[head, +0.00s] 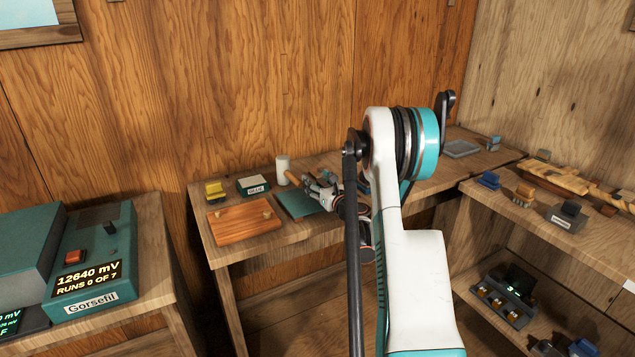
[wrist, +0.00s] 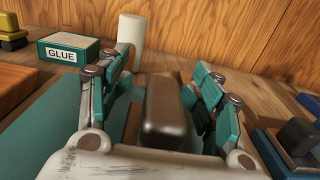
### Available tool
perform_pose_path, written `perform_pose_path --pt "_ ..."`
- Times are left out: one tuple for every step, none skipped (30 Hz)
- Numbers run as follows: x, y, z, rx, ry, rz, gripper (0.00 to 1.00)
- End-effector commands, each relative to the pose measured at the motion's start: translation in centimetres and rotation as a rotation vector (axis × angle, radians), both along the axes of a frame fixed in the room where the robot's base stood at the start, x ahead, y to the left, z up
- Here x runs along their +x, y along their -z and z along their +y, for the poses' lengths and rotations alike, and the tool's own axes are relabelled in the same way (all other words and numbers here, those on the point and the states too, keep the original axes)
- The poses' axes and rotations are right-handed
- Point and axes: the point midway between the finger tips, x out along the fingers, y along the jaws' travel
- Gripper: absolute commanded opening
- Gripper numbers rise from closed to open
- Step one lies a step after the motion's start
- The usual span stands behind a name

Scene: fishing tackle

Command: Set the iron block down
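A dark brown-grey metal block, which I take as the iron block (wrist: 165,112), sits between the two fingers of my gripper (wrist: 160,85) in the wrist view. The fingers stand on either side of it, so it appears held; the contact faces are hidden. In the head view my gripper (head: 322,190) is low over the back bench, at the green mat (head: 293,206), and the block cannot be made out clearly there. The mat also shows below and left of the fingers in the wrist view (wrist: 45,135). The block's underside is hidden.
A white cylinder (head: 282,170) and a glue box (head: 252,185) stand behind the mat. A wooden board (head: 243,220) and yellow-black block (head: 215,192) lie left. A blue block with a dark top (wrist: 290,150) is right of my gripper. A grey tray (head: 460,149) sits farther right.

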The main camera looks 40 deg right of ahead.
Motion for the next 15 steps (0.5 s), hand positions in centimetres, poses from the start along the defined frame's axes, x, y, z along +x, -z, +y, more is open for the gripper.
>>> perform_pose_path --pt "0.0 0.0 0.0 0.0 0.0 0.0 0.6" --pt "0.0 0.0 0.0 0.0 0.0 0.0 0.6" --pt "0.0 0.0 0.0 0.0 0.0 0.0 0.6" --pt "0.0 0.0 0.0 0.0 0.0 0.0 0.6" --pt "0.0 0.0 0.0 0.0 0.0 0.0 0.6" --pt "0.0 0.0 0.0 0.0 0.0 0.0 0.6" --pt "0.0 -0.1 0.0 0.0 0.0 0.0 0.6" --pt "0.0 -0.2 0.0 0.0 0.0 0.0 0.6" --pt "-0.1 -0.3 0.0 0.0 0.0 0.0 0.6" --pt "-0.4 -0.3 0.1 0.0 0.001 0.0 0.6" --pt "-0.7 -0.4 0.1 0.0 0.001 0.0 0.6" --pt "-1.3 -0.4 0.2 0.0 0.002 0.0 0.6" --pt "-1.7 -0.4 0.3 0.0 0.002 0.0 0.6" --pt "-2.2 -0.5 0.4 0.0 0.002 0.0 0.6" --pt "-3.0 -0.5 0.7 0.0 0.002 0.0 0.6"
